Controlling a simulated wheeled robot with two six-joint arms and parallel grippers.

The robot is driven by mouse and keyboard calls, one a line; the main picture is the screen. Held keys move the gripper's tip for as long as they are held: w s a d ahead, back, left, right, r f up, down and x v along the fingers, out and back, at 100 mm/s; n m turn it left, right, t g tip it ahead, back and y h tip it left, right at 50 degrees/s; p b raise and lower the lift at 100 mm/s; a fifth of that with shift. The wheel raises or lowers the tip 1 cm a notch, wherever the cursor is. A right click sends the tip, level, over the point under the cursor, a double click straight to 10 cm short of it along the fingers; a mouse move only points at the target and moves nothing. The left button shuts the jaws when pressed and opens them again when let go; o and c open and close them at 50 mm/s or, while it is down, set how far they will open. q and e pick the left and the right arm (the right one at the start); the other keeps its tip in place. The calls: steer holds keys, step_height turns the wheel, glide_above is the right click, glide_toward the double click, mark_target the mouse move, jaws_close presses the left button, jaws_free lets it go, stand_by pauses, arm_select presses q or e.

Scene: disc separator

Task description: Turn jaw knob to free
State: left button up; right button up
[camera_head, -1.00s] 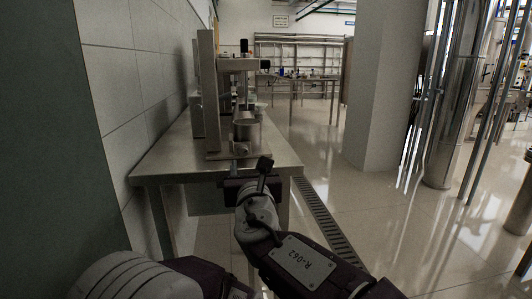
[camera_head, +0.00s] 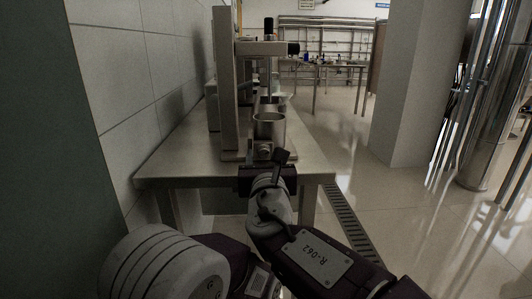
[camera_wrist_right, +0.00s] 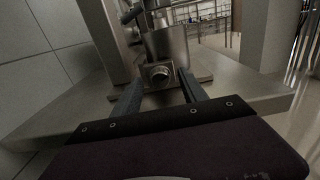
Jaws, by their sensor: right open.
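The disc separator (camera_head: 228,90) is a grey metal machine with an upright column and a horizontal arm, standing on a metal table. A round metal cup (camera_head: 269,128) sits low on its front. The jaw knob (camera_wrist_right: 159,73) is a short round metal stub below the cup (camera_wrist_right: 166,45) in the right wrist view; it is small in the head view (camera_head: 263,148). My right gripper (camera_wrist_right: 160,78) is open, its two dark fingers pointing at the machine, with the knob showing in the gap between them. I cannot tell whether the fingers touch it. My left gripper is out of view.
The metal table (camera_head: 180,163) has bare room left and right of the machine. A tiled wall (camera_head: 140,80) runs along the left. A wide pillar (camera_head: 405,90) and metal pipes stand at the right. Open floor (camera_head: 365,180) with a drain grate lies right of the table.

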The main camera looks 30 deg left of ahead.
steer(key=shift+s+d+r, duration=0.1)
steer(key=shift+s, duration=0.05)
steer(key=shift+c, duration=0.3)
jaws_close()
steer(key=m+b, duration=0.1)
steer(key=m, duration=0.1)
steer(key=m+b, duration=0.2)
steer(key=shift+f+b, duration=0.3)
steer(key=shift+f, duration=0.1)
steer(key=shift+r+m, duration=0.1)
steer(key=shift+m, duration=0.6)
steer(key=shift+r, duration=0.15)
steer(key=shift+o, duration=0.3)
jaws_free()
